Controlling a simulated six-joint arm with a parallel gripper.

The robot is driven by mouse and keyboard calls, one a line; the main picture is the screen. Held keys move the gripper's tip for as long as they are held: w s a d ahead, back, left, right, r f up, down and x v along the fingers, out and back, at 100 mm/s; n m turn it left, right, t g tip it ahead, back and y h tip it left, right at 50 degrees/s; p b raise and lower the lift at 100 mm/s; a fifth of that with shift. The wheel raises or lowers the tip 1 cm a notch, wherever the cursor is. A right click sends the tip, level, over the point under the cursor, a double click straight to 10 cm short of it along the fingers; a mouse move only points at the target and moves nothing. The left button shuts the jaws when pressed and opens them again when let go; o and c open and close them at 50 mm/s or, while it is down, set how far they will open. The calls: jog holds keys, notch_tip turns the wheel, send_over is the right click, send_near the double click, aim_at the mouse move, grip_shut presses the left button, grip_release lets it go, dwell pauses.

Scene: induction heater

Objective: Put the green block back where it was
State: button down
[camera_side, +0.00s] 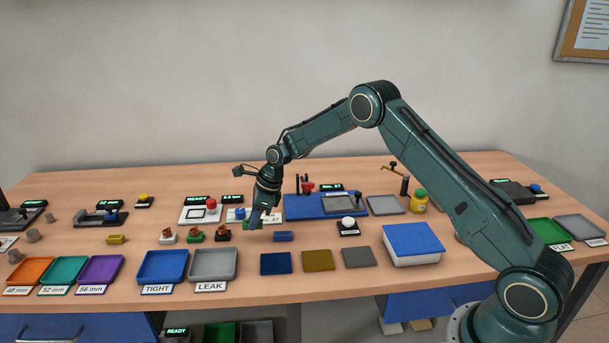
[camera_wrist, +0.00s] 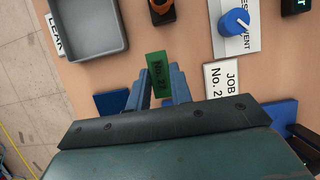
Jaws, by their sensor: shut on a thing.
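In the side view my gripper (camera_side: 254,222) points down low over the middle of the table, and a little of the green block (camera_side: 247,225) shows beside the fingers. I cannot tell whether the block touches the table. A white card reading "JOB No. 2…" (camera_wrist: 220,78) lies just right of the block in the wrist view.
A blue knob (camera_wrist: 236,22) stands close by. A blue block (camera_side: 283,237) lies right of my gripper. Small coloured-base parts (camera_side: 195,236) stand to the left, near the grey LEAK tray (camera_side: 213,264). Flat coloured pads (camera_side: 318,260) lie in front; a blue fixture board (camera_side: 300,207) lies behind.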

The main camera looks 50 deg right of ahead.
aim_at(257, 227)
jog(key=shift+f, duration=2.05)
jog(key=shift+f, duration=0.15)
jog(key=c, duration=1.3)
grip_release()
jog(key=shift+o, duration=0.2)
jog(key=v, duration=1.2)
